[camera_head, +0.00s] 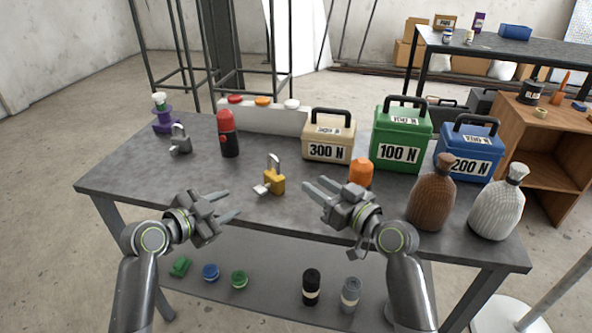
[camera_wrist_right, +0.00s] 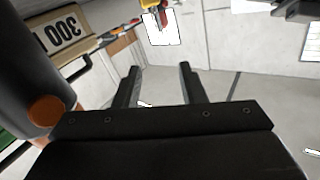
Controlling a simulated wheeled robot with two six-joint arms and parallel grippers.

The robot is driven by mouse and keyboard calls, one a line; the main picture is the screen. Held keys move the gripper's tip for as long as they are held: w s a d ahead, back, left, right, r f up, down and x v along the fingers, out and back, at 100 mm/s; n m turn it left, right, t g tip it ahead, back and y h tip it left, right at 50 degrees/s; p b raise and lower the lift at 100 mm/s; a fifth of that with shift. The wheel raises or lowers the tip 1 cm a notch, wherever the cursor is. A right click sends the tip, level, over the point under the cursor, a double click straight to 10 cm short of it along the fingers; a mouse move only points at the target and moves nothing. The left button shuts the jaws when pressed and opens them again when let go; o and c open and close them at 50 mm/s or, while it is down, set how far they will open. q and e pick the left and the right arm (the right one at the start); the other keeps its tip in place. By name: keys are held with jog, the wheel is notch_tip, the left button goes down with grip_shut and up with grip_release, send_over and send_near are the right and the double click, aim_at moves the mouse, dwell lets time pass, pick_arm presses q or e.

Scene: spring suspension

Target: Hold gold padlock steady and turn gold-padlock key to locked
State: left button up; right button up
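The gold padlock (camera_head: 274,180) stands upright near the middle of the grey table, its grey shackle on top. A pale key (camera_head: 261,188) sticks out at its lower left side; whether it is turned cannot be made out. My left gripper (camera_head: 232,204) is open and empty, left of and nearer than the padlock. My right gripper (camera_head: 316,186) is open and empty, a short way right of the padlock, touching nothing. Its spread fingers (camera_wrist_right: 158,68) show in the right wrist view, with a small yellow and red thing (camera_wrist_right: 150,4) cut off at the top edge.
A grey padlock (camera_head: 181,142) and red-black bottle (camera_head: 228,135) stand behind left. An orange object (camera_head: 361,172), weight boxes (camera_head: 329,138) and two sacks (camera_head: 432,195) stand right. Behind is a white block with coloured buttons (camera_head: 262,115). Table around the gold padlock is clear.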

aim_at(273, 156)
jog(key=x, duration=1.6)
jog(key=shift+a, duration=0.15)
